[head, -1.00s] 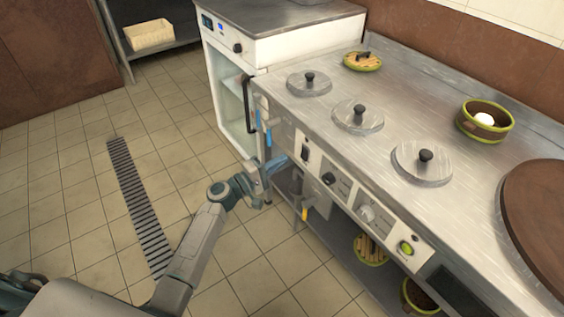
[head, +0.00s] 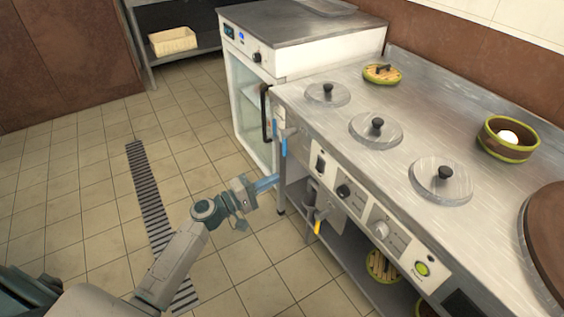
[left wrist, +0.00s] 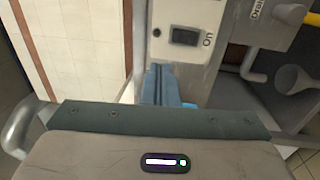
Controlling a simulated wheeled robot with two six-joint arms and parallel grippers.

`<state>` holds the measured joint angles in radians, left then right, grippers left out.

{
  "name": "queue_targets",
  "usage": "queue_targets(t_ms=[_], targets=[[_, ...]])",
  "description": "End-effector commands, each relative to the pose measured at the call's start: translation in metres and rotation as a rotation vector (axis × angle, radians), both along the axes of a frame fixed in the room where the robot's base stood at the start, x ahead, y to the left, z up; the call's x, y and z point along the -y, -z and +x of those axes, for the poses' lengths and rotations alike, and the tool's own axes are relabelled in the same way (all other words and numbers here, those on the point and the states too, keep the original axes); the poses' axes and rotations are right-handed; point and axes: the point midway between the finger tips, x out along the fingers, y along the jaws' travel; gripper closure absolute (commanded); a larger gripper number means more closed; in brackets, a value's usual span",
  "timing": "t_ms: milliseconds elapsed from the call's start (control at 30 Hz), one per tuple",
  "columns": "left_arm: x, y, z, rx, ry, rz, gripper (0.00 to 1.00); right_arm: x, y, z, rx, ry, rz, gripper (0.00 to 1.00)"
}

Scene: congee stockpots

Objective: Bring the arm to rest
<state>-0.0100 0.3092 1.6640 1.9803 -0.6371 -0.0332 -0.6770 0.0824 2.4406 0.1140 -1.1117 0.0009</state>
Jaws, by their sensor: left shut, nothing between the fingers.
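My left gripper (head: 266,184) is shut and empty, with blue fingers. In the head view it hangs over the floor just left of the steel counter's front, below the counter top. In the left wrist view its blue fingers (left wrist: 160,86) point toward the front panel with a dark switch (left wrist: 185,37). It looks apart from the panel in the head view. My right gripper is not in either view.
The steel counter (head: 345,105) carries several lidded pots, such as one lid (head: 441,179), and a round container with something white inside (head: 507,138). A white glass-door cabinet (head: 250,90) stands behind. Tiled floor (head: 90,220) with a drain grate (head: 150,205) is clear on the left.

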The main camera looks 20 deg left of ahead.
Motion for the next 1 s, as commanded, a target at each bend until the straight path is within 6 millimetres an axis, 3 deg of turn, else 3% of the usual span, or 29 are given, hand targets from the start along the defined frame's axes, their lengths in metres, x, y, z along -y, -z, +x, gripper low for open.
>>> queue_targets(t_ms=[167, 267, 367, 500, 633, 800, 1000], targets=[[0.001, 0.001, -0.001, 0.000, 0.001, 0.005, 1.00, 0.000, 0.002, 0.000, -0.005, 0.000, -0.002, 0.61], [0.010, 0.006, -0.012, 0.004, 0.019, 0.052, 1.00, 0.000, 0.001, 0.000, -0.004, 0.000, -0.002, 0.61], [0.029, 0.020, -0.037, 0.011, 0.057, 0.168, 1.00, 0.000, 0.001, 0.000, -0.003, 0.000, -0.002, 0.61], [0.059, 0.045, -0.089, 0.023, 0.129, 0.412, 1.00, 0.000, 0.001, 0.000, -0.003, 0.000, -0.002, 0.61], [0.074, 0.067, -0.135, 0.020, 0.183, 0.650, 1.00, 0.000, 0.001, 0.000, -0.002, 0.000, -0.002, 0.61], [0.075, 0.086, -0.192, -0.009, 0.224, 0.962, 1.00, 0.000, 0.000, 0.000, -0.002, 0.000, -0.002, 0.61], [0.055, 0.092, -0.237, -0.069, 0.232, 1.244, 1.00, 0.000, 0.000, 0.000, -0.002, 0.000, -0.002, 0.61]])
